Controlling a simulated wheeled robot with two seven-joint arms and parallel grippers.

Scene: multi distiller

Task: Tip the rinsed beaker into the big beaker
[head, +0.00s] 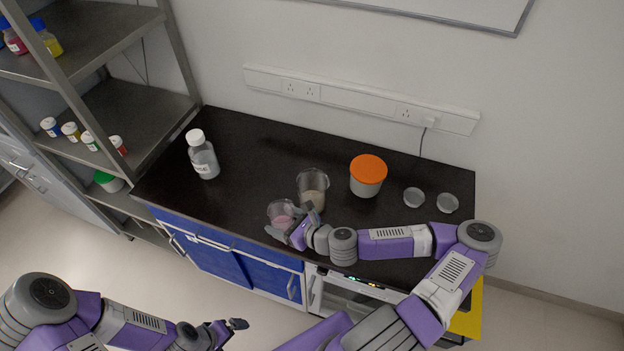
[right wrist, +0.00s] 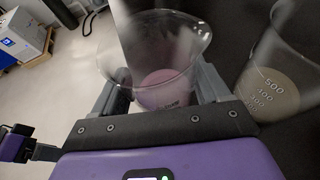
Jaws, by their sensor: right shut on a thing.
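A small clear beaker (head: 281,213) with pink liquid sits between the fingers of my right gripper (head: 290,222), which is shut on it. In the right wrist view the beaker (right wrist: 168,60) stands close to upright between the two fingers, its mouth open. The big beaker (head: 313,187) holds a cloudy beige liquid and stands on the dark counter just right of and behind the small one. It also shows at the right of the right wrist view (right wrist: 275,80), with printed graduations. My left gripper (head: 237,324) is low in front of the counter, away from both beakers; its fingers are too small to judge.
A white-capped bottle (head: 203,158) stands at the counter's left. A grey tub with an orange lid (head: 368,172) and two small clear dishes (head: 414,197) (head: 447,203) are to the right. A metal shelf (head: 130,120) adjoins the left end. The back middle of the counter is clear.

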